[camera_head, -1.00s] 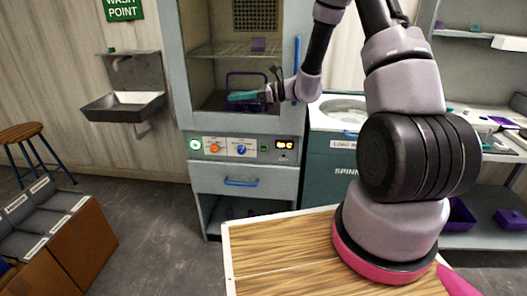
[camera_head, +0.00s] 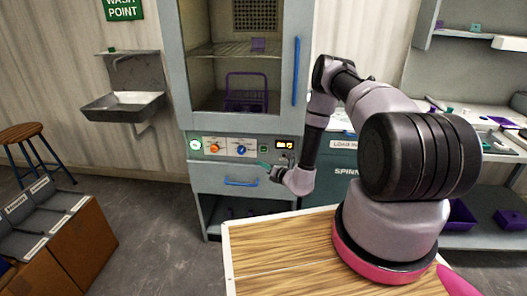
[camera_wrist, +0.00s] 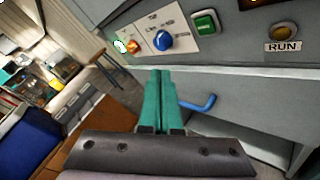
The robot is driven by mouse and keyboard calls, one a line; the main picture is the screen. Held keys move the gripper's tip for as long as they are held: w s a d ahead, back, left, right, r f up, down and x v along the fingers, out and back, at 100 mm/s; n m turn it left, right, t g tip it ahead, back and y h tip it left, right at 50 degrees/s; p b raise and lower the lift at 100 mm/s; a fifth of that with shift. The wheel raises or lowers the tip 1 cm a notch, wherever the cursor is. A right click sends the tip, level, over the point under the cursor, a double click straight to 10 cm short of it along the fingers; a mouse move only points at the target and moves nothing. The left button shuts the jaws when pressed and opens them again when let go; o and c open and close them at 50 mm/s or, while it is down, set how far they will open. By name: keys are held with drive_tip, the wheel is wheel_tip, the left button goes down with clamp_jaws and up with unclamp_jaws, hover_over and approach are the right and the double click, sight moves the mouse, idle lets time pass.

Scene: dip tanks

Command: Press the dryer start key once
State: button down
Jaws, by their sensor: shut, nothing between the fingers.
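The dryer cabinet (camera_head: 184,100) has a control strip on its front. A small green rectangular key with pale lettering too small to read sits on it; it shows in the wrist view (camera_wrist: 206,22) and in the head view (camera_head: 264,149). It looks like the start key. My gripper (camera_head: 262,164) is shut and empty, its green fingers just below the key in the head view. In the wrist view my gripper's fingertips (camera_wrist: 161,73) point at the panel, below and left of the key. I see no contact.
A blue knob (camera_wrist: 162,41), an orange knob (camera_wrist: 133,46) and a lit round green button (camera_wrist: 120,46) are left of the key. A RUN lamp (camera_wrist: 284,33) is right. A blue drawer handle (camera_head: 241,183) is below. A purple rack (camera_head: 246,100) stands inside the dryer.

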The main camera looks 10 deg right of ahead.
sight(264, 149)
drive_tip(key=shift+f, duration=0.15)
drive_tip(key=shift+w+d, duration=0.45)
drive_tip(key=shift+w, duration=0.95)
drive_tip(key=shift+w+d, duration=0.5)
drive_tip(key=shift+w, duration=0.85)
drive_tip(key=shift+w+d, duration=0.45)
drive_tip(key=shift+w, duration=0.95)
drive_tip(key=shift+w, duration=0.15)
drive_tip(key=shift+w+d, duration=0.1)
drive_tip(key=shift+w, duration=0.15)
drive_tip(key=shift+w+d, duration=0.15)
drive_tip(key=shift+w, duration=0.25)
drive_tip(key=shift+s+a, duration=0.25)
drive_tip(key=shift+s, duration=0.55)
